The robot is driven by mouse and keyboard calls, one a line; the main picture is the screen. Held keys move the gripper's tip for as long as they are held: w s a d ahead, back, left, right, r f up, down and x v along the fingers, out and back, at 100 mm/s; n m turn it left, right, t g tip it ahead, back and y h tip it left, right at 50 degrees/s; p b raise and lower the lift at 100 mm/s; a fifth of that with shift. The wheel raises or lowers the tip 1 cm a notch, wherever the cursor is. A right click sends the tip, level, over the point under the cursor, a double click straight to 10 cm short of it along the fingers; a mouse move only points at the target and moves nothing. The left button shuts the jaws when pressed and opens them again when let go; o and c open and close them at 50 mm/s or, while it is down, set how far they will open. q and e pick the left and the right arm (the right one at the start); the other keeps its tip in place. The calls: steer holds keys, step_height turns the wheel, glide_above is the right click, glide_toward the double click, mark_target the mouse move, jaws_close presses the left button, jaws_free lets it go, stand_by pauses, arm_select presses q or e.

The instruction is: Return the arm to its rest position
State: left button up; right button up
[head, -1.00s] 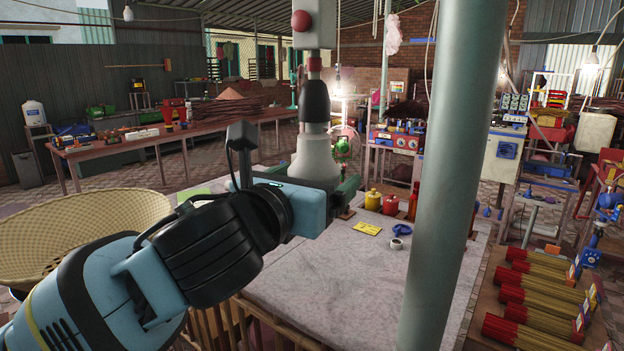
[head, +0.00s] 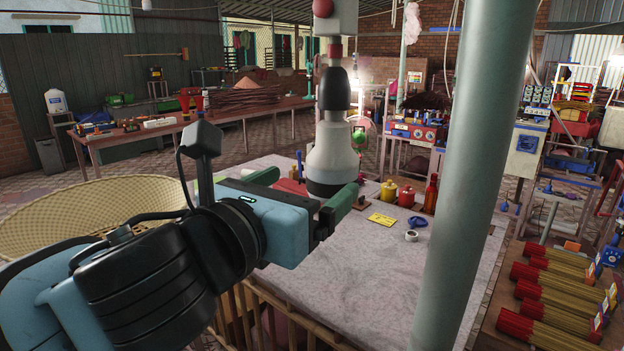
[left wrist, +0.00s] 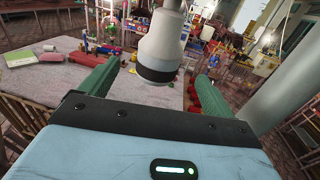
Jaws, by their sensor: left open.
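My left gripper (head: 315,184) is open, with two green fingers spread apart and nothing held between them. It also shows in the left wrist view (left wrist: 158,76), above the near part of the pale table. A white and black hanging fixture (head: 331,145) with a red knob comes down from above near the fingers. In the left wrist view the fixture (left wrist: 163,45) appears in the gap between the fingers; I cannot tell how far beyond the tips it is. My right gripper is not in view.
A pale stone-topped table (head: 380,285) lies below. On it are a yellow card (head: 382,220), a tape roll (head: 411,236), and yellow and red jars. A thick grey post (head: 470,180) stands to the right, and a woven basket (head: 90,215) to the left.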

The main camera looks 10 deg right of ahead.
arm_select(q)
steer(key=s+a+f+n+g+y, duration=0.15)
steer(key=a+f+n, duration=0.35)
steer(key=f+n, duration=0.5)
steer(key=a+f+n+g+y, duration=0.1)
steer(key=a+f+n+y, duration=0.3)
steer(key=f+n, duration=0.55)
steer(key=a+f+n+g+y, duration=0.1)
steer(key=a+f+n+y, duration=0.1)
steer(key=a+f+n, duration=0.75)
steer(key=s+a+f+n+g+y, duration=0.2)
steer(key=s+a+f+n+g, duration=0.35)
steer(key=s+f, duration=0.6)
steer(key=s+a+f+n+g+y, duration=0.2)
steer(key=s+a+f+n, duration=0.55)
steer(key=s+f, duration=0.4)
steer(key=w+d+f+t+h, duration=0.1)
steer(key=w+d+f+t, duration=0.2)
steer(key=w+f+t, duration=0.2)
step_height(320, 180, down, 4)
steer(key=shift+w+d+t, duration=0.15)
steer(key=shift+t, duration=0.95)
